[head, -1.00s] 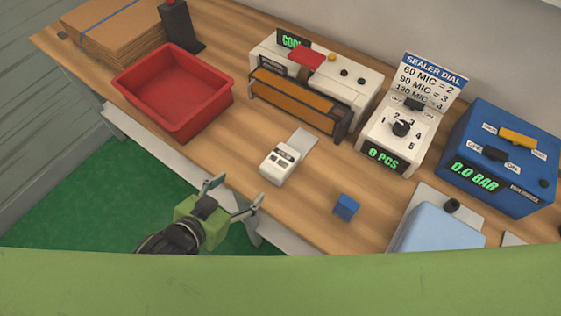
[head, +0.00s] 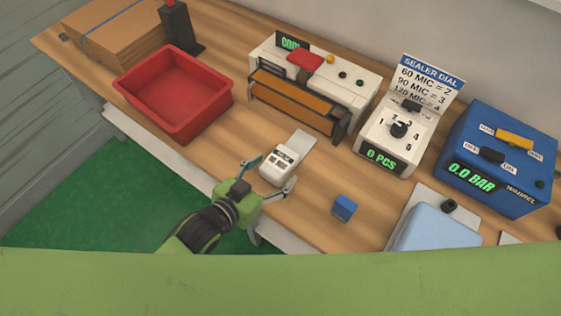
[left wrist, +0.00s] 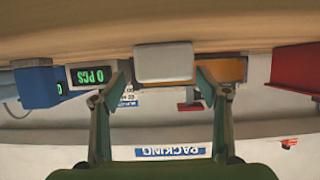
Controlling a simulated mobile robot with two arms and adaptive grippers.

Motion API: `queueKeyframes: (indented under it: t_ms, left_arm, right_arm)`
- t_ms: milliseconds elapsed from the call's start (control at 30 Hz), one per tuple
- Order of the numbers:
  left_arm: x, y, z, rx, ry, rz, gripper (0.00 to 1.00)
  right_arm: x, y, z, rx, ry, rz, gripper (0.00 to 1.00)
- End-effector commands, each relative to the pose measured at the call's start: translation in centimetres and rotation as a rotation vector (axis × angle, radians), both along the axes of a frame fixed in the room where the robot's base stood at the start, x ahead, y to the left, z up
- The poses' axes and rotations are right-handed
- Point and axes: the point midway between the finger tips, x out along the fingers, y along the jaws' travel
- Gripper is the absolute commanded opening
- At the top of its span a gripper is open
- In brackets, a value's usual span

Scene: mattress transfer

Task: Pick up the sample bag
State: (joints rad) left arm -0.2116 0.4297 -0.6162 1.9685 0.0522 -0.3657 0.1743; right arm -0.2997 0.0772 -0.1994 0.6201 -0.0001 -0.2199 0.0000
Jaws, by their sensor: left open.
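A small white packet-like item (head: 281,166) with dark print and a pale grey flat part at its far end lies near the bench's front edge. It appears to be the sample bag, though I cannot tell for certain. My left gripper (head: 271,175) is open, with its fingertips on either side of the item's near end. In the left wrist view, the pale item (left wrist: 164,62) shows between and beyond the open fingers (left wrist: 160,88). I cannot tell whether either finger touches it. My right gripper is not in view.
A red tray (head: 175,92) stands left on the wooden bench (head: 225,135). The sealer (head: 310,85) is behind the item, with the dial box (head: 395,140) and blue machine (head: 500,160) rightward. A blue cube (head: 345,207) lies to the right.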

Motion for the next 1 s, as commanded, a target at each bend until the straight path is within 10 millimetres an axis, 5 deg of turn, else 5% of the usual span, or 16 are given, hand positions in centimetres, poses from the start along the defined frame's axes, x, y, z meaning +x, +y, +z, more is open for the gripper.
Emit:
queueKeyframes:
  t_ms: [400, 667, 867, 1000]
  left_arm:
    - [3.8, -2.0, -2.1, 0.000, 0.000, 0.001, 0.68]
    - [4.0, -2.2, -2.3, 0.001, 0.001, 0.000, 0.68]
    - [4.0, -2.2, -2.3, 0.001, 0.001, 0.001, 0.24]
    - [4.0, -2.2, -2.3, 0.000, 0.000, 0.001, 0.24]
  right_arm:
    - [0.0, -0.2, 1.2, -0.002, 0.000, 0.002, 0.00]
    - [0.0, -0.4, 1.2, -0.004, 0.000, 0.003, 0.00]
    - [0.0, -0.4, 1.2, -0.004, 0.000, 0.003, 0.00]
    - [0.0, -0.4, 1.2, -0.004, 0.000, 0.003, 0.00]
